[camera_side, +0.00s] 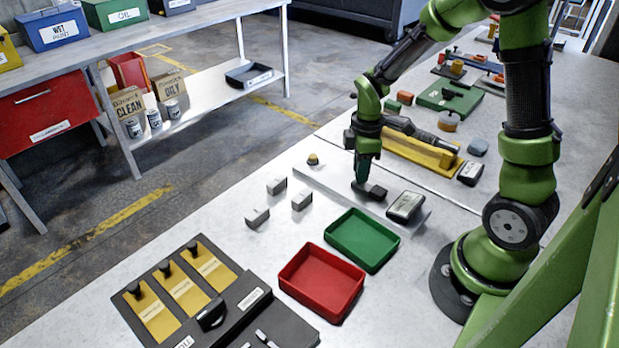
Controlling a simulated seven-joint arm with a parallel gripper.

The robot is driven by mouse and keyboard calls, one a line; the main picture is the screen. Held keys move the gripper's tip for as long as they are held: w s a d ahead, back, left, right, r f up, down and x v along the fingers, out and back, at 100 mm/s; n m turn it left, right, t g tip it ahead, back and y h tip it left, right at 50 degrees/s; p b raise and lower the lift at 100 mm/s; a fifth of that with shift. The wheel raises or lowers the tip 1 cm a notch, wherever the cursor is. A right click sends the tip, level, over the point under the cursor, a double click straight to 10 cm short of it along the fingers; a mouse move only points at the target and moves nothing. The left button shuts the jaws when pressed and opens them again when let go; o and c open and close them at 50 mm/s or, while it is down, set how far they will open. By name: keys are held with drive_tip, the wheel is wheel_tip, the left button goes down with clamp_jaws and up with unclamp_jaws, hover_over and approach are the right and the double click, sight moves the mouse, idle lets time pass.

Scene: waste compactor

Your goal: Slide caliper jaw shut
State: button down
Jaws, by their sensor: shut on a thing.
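A long, flat, light-grey bar (323,183), which appears to be the caliper's beam, lies on the white worktop. A dark block (375,192), apparently the caliper's sliding jaw, sits on the bar near its middle. My gripper (361,179) points straight down onto the bar and is shut on this dark block at its left end. The fingertips are small here and the exact contact is hard to make out. A dark box with a pale display (405,206) sits right of the block, at the bar's right end. A yellow-topped knob (313,160) stands by the left end.
A green tray (352,262) and a red tray (301,289) lie in front. Several small grey blocks (277,186) stand to the left. A dark holder (246,304) with yellow plates is front left. A yellow fixture (438,160) lies behind my gripper.

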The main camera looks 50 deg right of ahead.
drive_tip(key=shift+s, duration=0.25)
drive_tip(key=c, duration=0.9)
unclamp_jaws()
drive_tip(key=shift+c, duration=0.2)
drive_tip(key=shift+w+r, duration=0.1)
drive_tip(key=shift+r, duration=0.1)
wheel_tip(320, 180, up, 16)
drive_tip(key=shift+r, duration=0.2)
